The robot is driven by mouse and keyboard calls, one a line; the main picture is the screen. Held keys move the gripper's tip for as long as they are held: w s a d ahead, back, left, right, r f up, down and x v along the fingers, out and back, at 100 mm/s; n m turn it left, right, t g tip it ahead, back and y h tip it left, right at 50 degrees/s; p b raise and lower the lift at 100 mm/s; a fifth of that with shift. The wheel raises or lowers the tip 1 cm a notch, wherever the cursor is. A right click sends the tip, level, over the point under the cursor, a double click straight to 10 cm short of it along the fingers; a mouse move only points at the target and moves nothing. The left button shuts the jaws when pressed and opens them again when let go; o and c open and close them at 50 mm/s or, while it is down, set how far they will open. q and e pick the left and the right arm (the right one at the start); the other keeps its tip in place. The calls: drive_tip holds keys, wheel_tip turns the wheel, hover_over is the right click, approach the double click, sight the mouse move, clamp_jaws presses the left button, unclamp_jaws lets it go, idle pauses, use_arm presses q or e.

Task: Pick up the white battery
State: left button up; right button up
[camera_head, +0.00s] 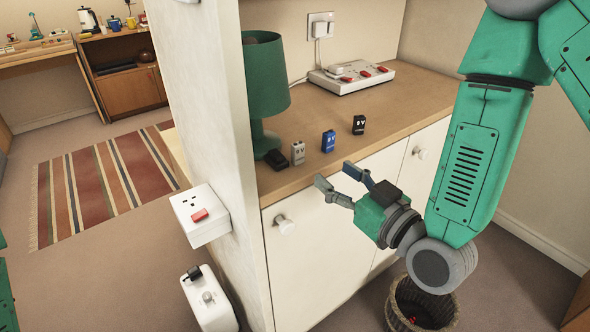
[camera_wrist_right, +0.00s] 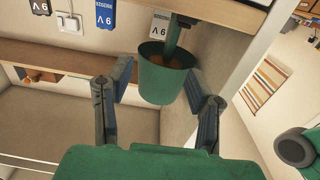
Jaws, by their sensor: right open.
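The white battery (camera_head: 298,152) stands upright on the wooden cabinet top, beside the green lamp; in the wrist view it shows at the top (camera_wrist_right: 160,24), upside down. A blue battery (camera_head: 328,140) and a black battery (camera_head: 359,124) stand to its right in the head view. My right gripper (camera_head: 336,176) is open and empty. It is in front of the cabinet's front edge, to the right of and nearer than the white battery, not touching it. In the wrist view its fingers (camera_wrist_right: 158,76) are spread apart below the batteries. My left gripper is out of view.
The green lamp (camera_head: 264,85) and a small dark object (camera_head: 277,159) stand close to the white battery's left. A white wall panel (camera_head: 205,120) bounds the cabinet on the left. A white power strip (camera_head: 352,76) lies behind. A basket (camera_head: 421,305) stands on the floor.

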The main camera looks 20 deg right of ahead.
sight(301, 147)
drive_tip(key=x, duration=0.6)
drive_tip(key=shift+w+a, duration=0.25)
drive_tip(key=shift+w, duration=1)
drive_tip(key=x, duration=0.3)
drive_tip(key=shift+w+f, duration=0.1)
drive_tip(key=shift+w, duration=0.25)
drive_tip(key=shift+w+a, duration=0.3)
drive_tip(key=shift+w, duration=0.25)
clamp_jaws()
